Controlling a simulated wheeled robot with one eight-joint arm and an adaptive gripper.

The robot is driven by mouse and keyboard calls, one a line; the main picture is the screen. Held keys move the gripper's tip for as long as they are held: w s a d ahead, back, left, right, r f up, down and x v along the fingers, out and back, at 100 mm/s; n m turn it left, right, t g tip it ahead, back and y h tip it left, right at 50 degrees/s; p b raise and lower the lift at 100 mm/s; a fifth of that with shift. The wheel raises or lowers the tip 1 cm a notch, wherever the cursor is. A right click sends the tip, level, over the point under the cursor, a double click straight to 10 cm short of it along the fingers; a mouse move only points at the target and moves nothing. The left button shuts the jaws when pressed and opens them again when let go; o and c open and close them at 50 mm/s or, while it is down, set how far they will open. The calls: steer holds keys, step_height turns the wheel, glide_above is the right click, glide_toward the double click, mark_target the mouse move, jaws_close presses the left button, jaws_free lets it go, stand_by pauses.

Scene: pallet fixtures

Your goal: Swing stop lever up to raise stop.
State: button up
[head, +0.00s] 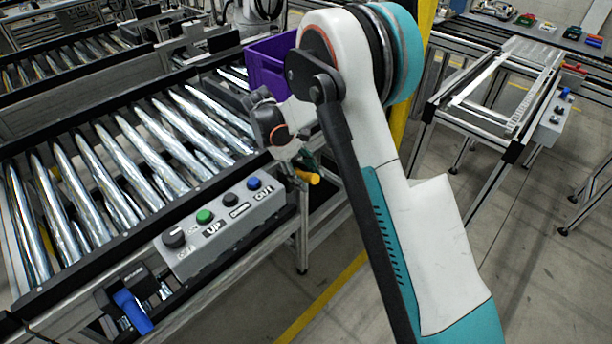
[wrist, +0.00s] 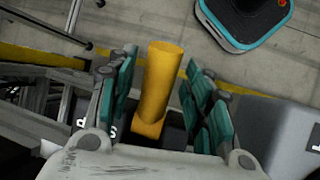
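A yellow lever (wrist: 160,85) stands out between my gripper's fingers in the wrist view. Its tip also shows in the head view (head: 312,178), beside the conveyor's right end and below my wrist. My gripper (wrist: 158,88) is open, with green pads on both sides of the lever and narrow gaps to it. In the head view my gripper is mostly hidden by my arm. White lettering next to the lever's base is partly covered. The stop itself cannot be made out.
A grey control box (head: 225,225) with a knob and several buttons sits on the conveyor's front edge. A blue handle (head: 133,311) is at lower left. A purple crate (head: 268,65) stands on the rollers behind my wrist. Open floor (head: 345,310) lies in front.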

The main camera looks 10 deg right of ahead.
steer(key=v, duration=1.1)
steer(key=shift+r, duration=0.1)
steer(key=shift+w+a+r, duration=0.15)
steer(key=shift+r, duration=0.2)
steer(key=s+d+r+m+t+y, duration=0.3)
steer(key=s+d+r+t, duration=0.35)
steer(key=s+r, duration=0.65)
steer(key=s+d+f+m+t+y, duration=0.1)
steer(key=s+d+m+t, duration=0.1)
steer(key=s, duration=0.6)
steer(key=s+d+f+m+t+y, duration=0.1)
steer(key=s+d+f+m+t, duration=0.1)
steer(key=s, duration=0.7)
steer(key=shift+d, duration=0.5)
